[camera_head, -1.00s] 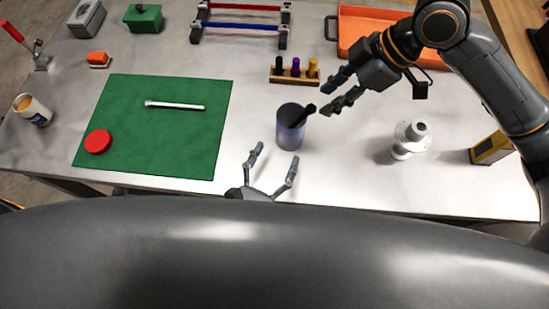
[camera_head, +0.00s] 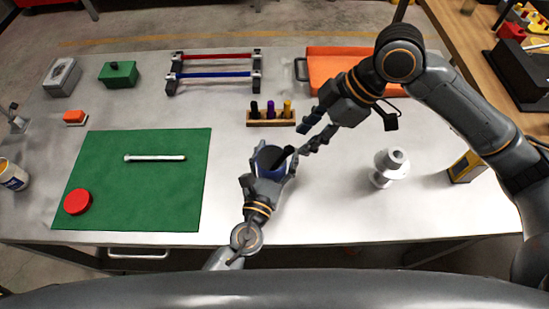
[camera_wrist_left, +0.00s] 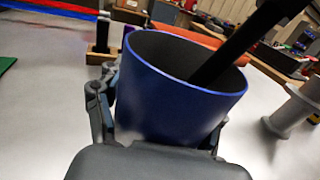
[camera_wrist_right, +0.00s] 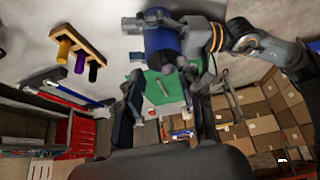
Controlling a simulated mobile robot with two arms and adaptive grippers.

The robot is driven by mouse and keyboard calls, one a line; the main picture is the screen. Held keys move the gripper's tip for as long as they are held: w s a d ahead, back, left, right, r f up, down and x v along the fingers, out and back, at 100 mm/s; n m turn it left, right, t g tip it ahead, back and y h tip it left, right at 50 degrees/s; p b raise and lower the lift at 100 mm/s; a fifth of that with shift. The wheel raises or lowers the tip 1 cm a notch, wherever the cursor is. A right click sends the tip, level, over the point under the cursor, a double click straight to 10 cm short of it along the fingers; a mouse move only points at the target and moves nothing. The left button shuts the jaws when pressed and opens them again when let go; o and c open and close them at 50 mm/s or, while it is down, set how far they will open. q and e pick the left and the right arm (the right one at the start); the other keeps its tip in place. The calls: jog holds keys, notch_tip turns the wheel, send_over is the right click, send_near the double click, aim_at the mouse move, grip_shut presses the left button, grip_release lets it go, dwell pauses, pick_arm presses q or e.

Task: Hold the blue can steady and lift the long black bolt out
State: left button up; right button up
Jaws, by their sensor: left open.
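The blue can (camera_head: 268,177) stands upright on the table, open at the top. It fills the middle of the left wrist view (camera_wrist_left: 175,95). The long black bolt (camera_head: 284,157) leans out of it toward the right; its upper end leaves the left wrist view (camera_wrist_left: 235,45). My left gripper (camera_head: 271,172) is open, with its fingers on either side of the can; I cannot tell if they touch it. My right gripper (camera_head: 309,137) is open and empty, its fingertips close to the bolt's upper end. The can also shows in the right wrist view (camera_wrist_right: 160,42).
A wooden rack (camera_head: 270,122) with several coloured pegs stands behind the can. A white spool (camera_head: 388,170) and a yellow box (camera_head: 466,166) are to the right. A green mat (camera_head: 130,195) with a white rod lies left. The orange tray (camera_head: 345,62) is at the back.

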pick_arm(q)
jog(key=c, duration=1)
jog(key=shift+c, duration=0.6)
